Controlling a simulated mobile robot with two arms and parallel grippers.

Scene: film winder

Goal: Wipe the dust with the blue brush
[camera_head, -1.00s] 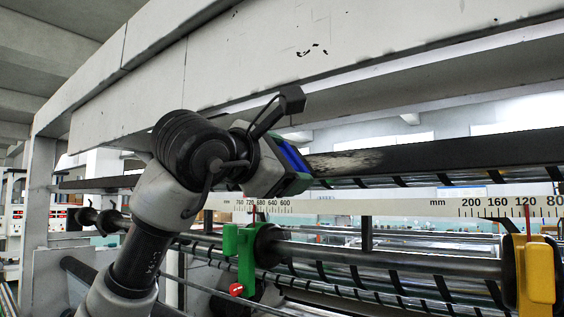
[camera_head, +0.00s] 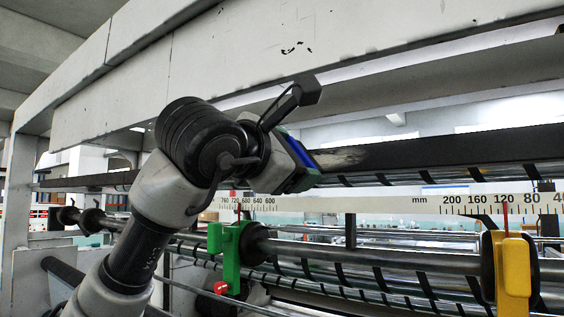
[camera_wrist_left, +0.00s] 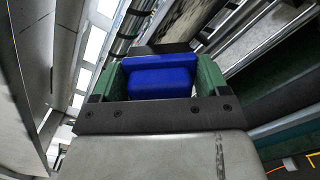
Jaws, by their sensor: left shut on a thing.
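The blue brush (camera_head: 298,151) is held in my left gripper (camera_head: 303,166), at the left end of a pale dust patch (camera_head: 345,158) on a long dark beam (camera_head: 430,151). In the left wrist view the blue brush (camera_wrist_left: 160,82) sits between the two green fingers of my left gripper (camera_wrist_left: 162,90), which are shut on it. The dust patch (camera_wrist_left: 188,24) also shows beyond the brush there. The brush's working end is hidden, so I cannot tell whether it touches the beam. My right gripper is not in view.
Below the beam runs a white millimetre scale (camera_head: 385,204). A green bracket (camera_head: 231,255) and a yellow block (camera_head: 514,268) sit on rollers under it. A large pale machine panel (camera_head: 250,70) overhangs my left arm.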

